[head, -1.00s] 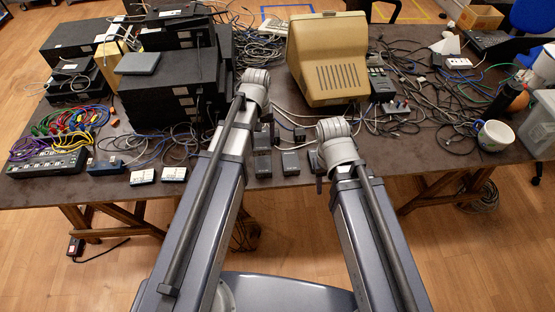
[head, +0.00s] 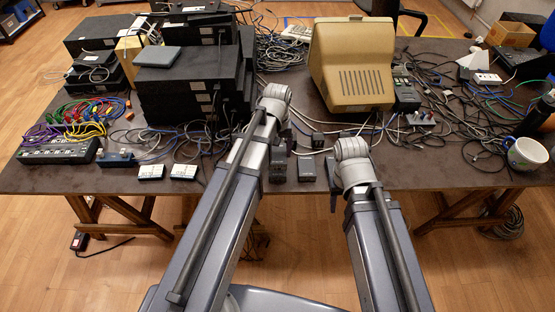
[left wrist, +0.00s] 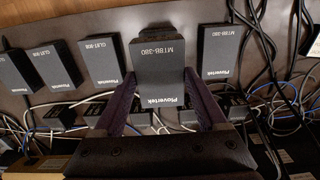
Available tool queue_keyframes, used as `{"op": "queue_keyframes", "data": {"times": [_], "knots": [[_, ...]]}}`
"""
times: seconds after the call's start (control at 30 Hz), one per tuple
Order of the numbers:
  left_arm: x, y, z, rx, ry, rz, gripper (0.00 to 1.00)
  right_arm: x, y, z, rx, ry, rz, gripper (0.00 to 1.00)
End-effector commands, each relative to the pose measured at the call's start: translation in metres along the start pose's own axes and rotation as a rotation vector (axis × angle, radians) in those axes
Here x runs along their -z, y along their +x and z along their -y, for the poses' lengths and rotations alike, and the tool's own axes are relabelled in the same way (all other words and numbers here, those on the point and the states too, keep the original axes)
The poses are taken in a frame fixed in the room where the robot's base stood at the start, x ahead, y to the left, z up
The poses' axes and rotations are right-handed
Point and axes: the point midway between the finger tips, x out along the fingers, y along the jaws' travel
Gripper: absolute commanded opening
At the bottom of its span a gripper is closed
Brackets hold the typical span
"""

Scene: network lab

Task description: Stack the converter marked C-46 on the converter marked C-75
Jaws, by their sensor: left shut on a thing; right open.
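My left gripper (left wrist: 161,92) is shut on a dark grey Plovertek converter (left wrist: 163,70), which appears to be above the table in the left wrist view.
Black equipment boxes (head: 190,85) stand behind on the left, and a beige monitor (head: 350,65) stands behind the arms. Loose cables (head: 440,115) cover the right side. A mug (head: 526,155) stands at the right.

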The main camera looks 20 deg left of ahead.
Motion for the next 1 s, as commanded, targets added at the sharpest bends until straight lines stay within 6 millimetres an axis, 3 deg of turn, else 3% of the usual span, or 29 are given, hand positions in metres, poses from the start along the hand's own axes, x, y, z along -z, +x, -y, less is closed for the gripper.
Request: {"op": "queue_keyframes", "data": {"times": [0.27, 0.7, 0.73, 0.93, 1.0], "knots": [[0.0, 0.035, 0.0, 0.0, 0.0, 0.0, 0.01, 0.002, 0.035, 0.003, 0.0, 0.0, 0.0, 0.5], [0.0, 0.038, 0.0, 0.0, 0.0, 0.0, 0.01, 0.002, 0.038, 0.004, 0.0, 0.0, 0.0, 0.5], [0.0, 0.037, 0.0, 0.0, 0.0, 0.0, 0.77, 0.002, 0.037, 0.004, 0.0, 0.0, 0.0, 0.5], [0.0, 0.037, 0.0, 0.0, 0.0, 0.0, 0.99, 0.002, 0.036, 0.004, 0.0, 0.0, 0.0, 0.5], [0.0, 0.037, 0.0, 0.0, 0.0, 0.0, 1.0, 0.002, 0.036, 0.004, 0.0, 0.0, 0.0, 0.5]]}}
